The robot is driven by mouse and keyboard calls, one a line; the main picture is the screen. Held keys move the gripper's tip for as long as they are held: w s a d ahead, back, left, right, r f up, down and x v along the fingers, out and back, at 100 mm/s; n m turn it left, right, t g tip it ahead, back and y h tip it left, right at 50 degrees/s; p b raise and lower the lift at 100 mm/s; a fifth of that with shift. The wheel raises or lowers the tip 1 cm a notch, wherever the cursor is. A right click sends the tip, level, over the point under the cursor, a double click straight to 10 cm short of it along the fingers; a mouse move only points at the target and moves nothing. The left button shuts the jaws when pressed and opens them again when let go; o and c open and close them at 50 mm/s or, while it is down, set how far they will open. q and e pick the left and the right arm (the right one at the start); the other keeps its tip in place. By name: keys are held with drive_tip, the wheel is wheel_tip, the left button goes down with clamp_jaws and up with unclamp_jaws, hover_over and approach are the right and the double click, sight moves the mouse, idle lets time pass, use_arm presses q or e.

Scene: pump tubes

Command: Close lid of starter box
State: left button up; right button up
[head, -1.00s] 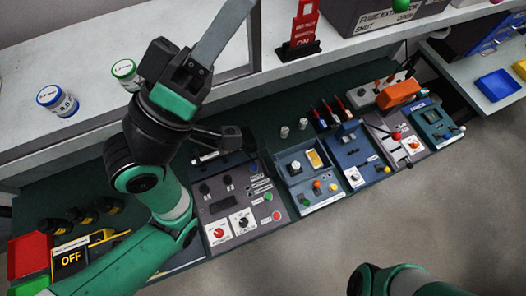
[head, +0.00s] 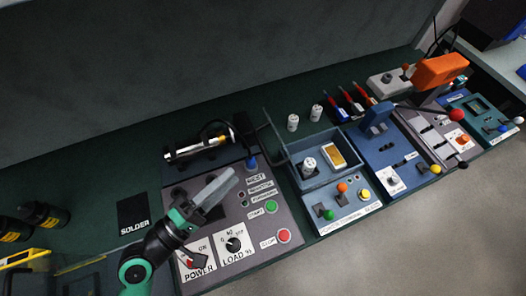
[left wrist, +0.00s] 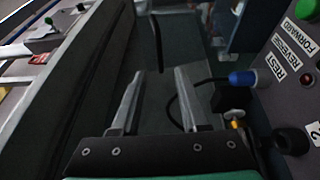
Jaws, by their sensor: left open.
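A blue open-topped box (head: 289,171) stands on the bench right of the grey power panel, with a white cylinder (head: 309,165) and a yellow-faced block (head: 333,156) inside. It appears to be the starter box. A thin upright edge at its left side may be its raised lid; I cannot tell for sure. My left gripper (head: 225,184) is open and empty above the power panel, left of the box. In the left wrist view its two fingers (left wrist: 160,73) are apart with nothing between them. My right gripper is not in view.
The power panel (head: 262,239) has knobs and buttons. A blue plug (left wrist: 247,78) with a black cable lies close to the fingers in the left wrist view. Two white cylinders (head: 293,122) and several red and blue tools stand behind the box. Blue and grey control panels stand to the right.

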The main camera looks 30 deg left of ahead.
sight(263, 147)
use_arm(q)
drive_tip(key=p+x, duration=0.1)
drive_tip(key=x, duration=1)
drive_tip(key=shift+w+d+r, duration=0.1)
drive_tip(key=shift+w+r, duration=0.05)
drive_tip(key=shift+w, duration=0.1)
clamp_jaws()
idle(0.8)
